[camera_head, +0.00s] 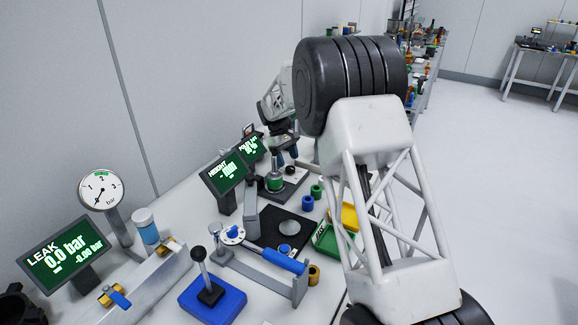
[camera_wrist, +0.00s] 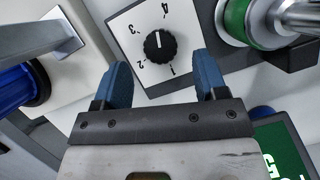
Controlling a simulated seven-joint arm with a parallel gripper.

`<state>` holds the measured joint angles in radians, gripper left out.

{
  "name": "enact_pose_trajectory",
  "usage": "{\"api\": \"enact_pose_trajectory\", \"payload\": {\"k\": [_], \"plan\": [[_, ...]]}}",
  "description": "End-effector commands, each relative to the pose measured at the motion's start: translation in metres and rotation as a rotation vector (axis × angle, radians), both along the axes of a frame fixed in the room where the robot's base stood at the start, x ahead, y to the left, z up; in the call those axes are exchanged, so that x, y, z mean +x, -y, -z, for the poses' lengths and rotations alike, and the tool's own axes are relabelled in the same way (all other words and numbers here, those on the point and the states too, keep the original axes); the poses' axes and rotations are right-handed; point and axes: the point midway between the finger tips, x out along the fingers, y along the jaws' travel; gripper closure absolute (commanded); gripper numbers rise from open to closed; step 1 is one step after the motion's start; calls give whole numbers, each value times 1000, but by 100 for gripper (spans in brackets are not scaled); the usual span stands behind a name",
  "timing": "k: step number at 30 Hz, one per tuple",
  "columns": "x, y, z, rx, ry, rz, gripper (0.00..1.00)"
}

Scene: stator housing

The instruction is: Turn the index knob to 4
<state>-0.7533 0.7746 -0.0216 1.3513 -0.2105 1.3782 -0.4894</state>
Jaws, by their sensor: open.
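The black index knob (camera_wrist: 160,46) sits on a white dial plate (camera_wrist: 190,22) marked 1 to 4 in the wrist view. The figures look upside down there. The knob's white pointer line points up in the picture, near the 4 and the gap between 3 and 4; its exact setting is hard to tell. My gripper (camera_wrist: 160,70) is open and empty, with its blue fingers spread on either side of the knob's near edge. I cannot tell whether they touch it. In the head view my gripper (camera_head: 287,155) is small, over the far end of the bench.
A metal cylinder with a green ring (camera_wrist: 237,18) stands close to the right of the dial. A blue part (camera_wrist: 12,85) and a grey bracket (camera_wrist: 40,38) are at the left. A height display (camera_head: 229,172) stands beside the station. Yellow and green trays (camera_head: 343,217) lie nearer.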

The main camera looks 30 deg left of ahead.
Motion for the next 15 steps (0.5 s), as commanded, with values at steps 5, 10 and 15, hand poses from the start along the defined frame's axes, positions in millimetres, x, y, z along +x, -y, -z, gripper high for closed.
{"api": "enact_pose_trajectory", "payload": {"k": [5, 10, 15], "plan": [[-2, 8, 19, -1, -1, 0, 34], [-3, 11, 28, 0, 0, 0, 34], [-3, 12, 30, 0, 0, 0, 34]]}}
